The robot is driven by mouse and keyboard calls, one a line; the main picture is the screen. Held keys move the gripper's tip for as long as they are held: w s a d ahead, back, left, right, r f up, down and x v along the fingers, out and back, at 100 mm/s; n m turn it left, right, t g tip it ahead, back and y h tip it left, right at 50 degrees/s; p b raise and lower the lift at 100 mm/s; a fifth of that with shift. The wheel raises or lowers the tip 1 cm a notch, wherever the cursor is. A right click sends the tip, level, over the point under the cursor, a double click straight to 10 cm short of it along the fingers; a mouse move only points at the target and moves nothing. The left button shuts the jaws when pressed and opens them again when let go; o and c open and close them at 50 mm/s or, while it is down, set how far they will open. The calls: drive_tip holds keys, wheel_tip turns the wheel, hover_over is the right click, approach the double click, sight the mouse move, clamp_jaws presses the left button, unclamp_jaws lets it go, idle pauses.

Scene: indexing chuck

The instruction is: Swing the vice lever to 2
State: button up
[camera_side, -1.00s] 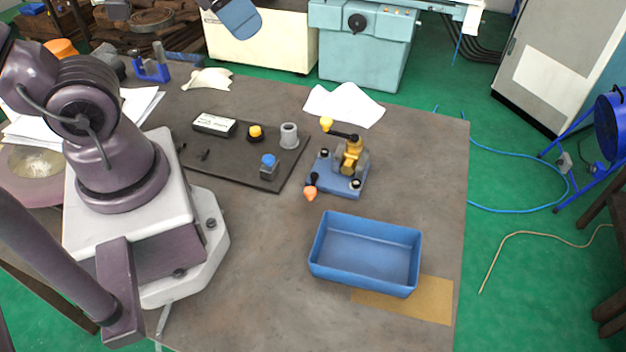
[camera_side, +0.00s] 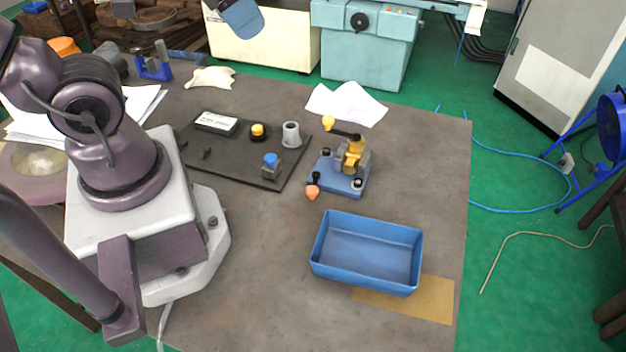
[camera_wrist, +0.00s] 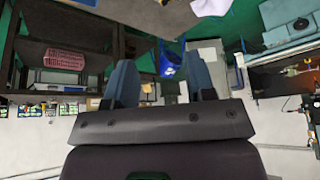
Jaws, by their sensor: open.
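The vice (camera_side: 340,180) stands on the bench in the side view, with a blue base and a yellow-and-grey body. A dark lever with a yellow ball knob (camera_side: 328,123) reaches from its top toward the upper left. A second, short dark handle with an orange knob (camera_side: 313,191) sits at its front left corner. No position numbers are readable. My gripper (camera_wrist: 161,80) shows in the wrist view with its two blue fingers wide apart and nothing between them. It is not clearly visible in the side view, and the wrist view does not show the vice.
A blue open bin (camera_side: 367,252) stands in front of the vice, by a tan sheet (camera_side: 430,300). A dark board (camera_side: 225,163) left of it carries a blue-topped block, a grey cylinder and a yellow button. White paper (camera_side: 347,103) lies behind. Bench left of the bin is clear.

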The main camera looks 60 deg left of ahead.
drive_tip(key=w+a+f+g, duration=0.2)
drive_tip(key=a+f+g, duration=0.2)
drive_tip(key=f, duration=0.3)
drive_tip(key=m+g+h, duration=0.2)
drive_tip(key=m+h, duration=0.3)
drive_tip(key=m, duration=1.6)
approach(312, 188)
drive_tip(key=x, duration=0.8)
drive_tip(key=shift+d+f, duration=0.15)
drive_tip(key=shift+f, duration=0.1)
clamp_jaws()
